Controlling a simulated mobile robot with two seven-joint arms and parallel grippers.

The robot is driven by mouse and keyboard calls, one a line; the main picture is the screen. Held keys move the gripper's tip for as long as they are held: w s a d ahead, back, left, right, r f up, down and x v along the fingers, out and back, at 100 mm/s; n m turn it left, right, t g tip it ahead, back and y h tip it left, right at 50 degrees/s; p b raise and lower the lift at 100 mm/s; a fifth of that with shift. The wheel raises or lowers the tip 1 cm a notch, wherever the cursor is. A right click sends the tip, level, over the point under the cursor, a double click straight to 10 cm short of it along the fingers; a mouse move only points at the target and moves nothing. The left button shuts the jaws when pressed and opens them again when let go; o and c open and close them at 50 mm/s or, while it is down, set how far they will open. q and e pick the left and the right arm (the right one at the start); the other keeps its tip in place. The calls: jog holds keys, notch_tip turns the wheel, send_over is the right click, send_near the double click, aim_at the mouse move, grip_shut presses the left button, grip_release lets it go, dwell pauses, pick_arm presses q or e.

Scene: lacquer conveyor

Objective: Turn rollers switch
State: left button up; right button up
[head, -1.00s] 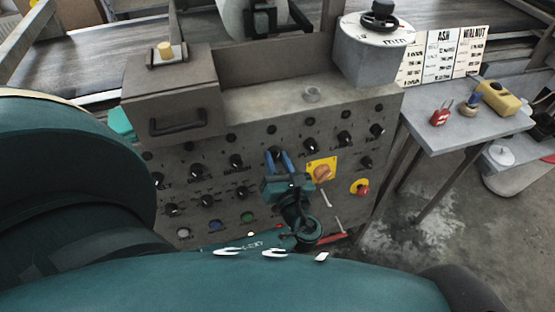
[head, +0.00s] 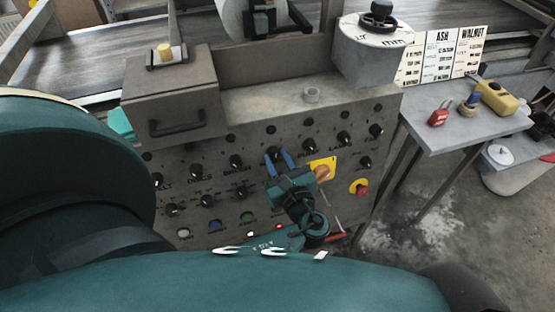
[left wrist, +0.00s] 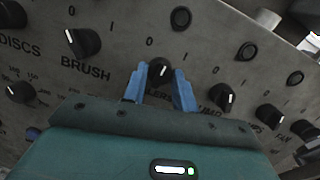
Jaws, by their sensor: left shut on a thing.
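The rollers switch (left wrist: 160,70) is a black knob with a white mark, in the upper row of the grey control panel (head: 215,180). In the left wrist view it sits between the two blue fingers of my left gripper (left wrist: 159,88), which is shut on it. Its mark points roughly upward there. The label under it is partly hidden by the fingers. In the head view my left gripper (head: 280,158) largely covers the knob. My right gripper is not in view.
The brush knob (left wrist: 83,42) is to the left and another knob (left wrist: 222,97) close to the right. A yellow-plated orange switch (head: 322,171) and a red stop button (head: 361,188) are right of my gripper.

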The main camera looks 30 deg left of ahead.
pick_arm(q)
jog(key=n+g, duration=0.1)
jog(key=n, duration=0.4)
jog(key=shift+r+n, duration=0.1)
jog(key=shift+n, duration=0.3)
jog(key=shift+w+n+g, duration=0.1)
jog(key=shift+n+g, duration=0.2)
jog(key=shift+n, duration=0.5)
jog(key=shift+r, duration=0.1)
jog(key=o, duration=1)
jog(key=shift+c, duration=0.2)
